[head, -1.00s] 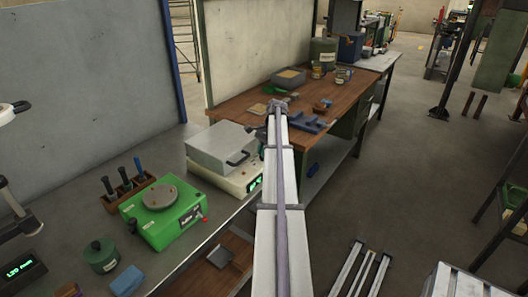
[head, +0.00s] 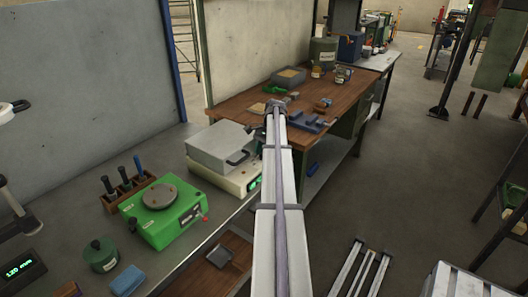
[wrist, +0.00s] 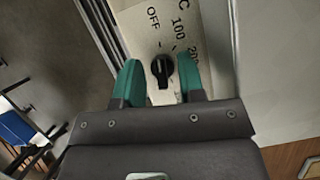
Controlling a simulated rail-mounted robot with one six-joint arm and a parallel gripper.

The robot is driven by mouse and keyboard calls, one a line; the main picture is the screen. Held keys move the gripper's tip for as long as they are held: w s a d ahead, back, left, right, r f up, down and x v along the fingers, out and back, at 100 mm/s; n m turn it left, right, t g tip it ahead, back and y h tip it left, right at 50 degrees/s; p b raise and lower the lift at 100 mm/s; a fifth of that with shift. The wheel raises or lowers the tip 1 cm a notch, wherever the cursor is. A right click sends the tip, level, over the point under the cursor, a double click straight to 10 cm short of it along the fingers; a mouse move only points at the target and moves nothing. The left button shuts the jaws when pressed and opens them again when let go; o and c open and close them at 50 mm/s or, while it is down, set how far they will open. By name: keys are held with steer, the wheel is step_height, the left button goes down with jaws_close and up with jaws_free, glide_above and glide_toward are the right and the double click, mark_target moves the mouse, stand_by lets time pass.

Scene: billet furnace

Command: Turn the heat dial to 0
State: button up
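The heat dial (wrist: 161,69) is a small black knob on the cream front panel (wrist: 150,40) of the furnace, in the wrist view. The marks OFF, 100 and 200 are printed around it; I cannot clearly tell which mark it points at. My gripper (wrist: 160,76) has its two teal fingers apart, one on each side of the dial, with visible gaps and nothing gripped. In the head view the furnace (head: 222,148) is a grey-topped box with a dark handle on the bench. My arm hides its dial there, and my gripper is not clearly visible.
A green hotplate-like device (head: 162,208) and a wooden tool rack (head: 127,187) stand left of the furnace on the grey bench. Behind is a wooden workbench (head: 232,104) with several small items. Open floor (head: 410,190) lies to the right.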

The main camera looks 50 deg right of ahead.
steer(key=shift+w, duration=0.1)
steer(key=shift+d+r, duration=0.15)
steer(key=shift+r, duration=0.1)
steer(key=p+v, duration=1)
steer(key=shift+r, duration=0.1)
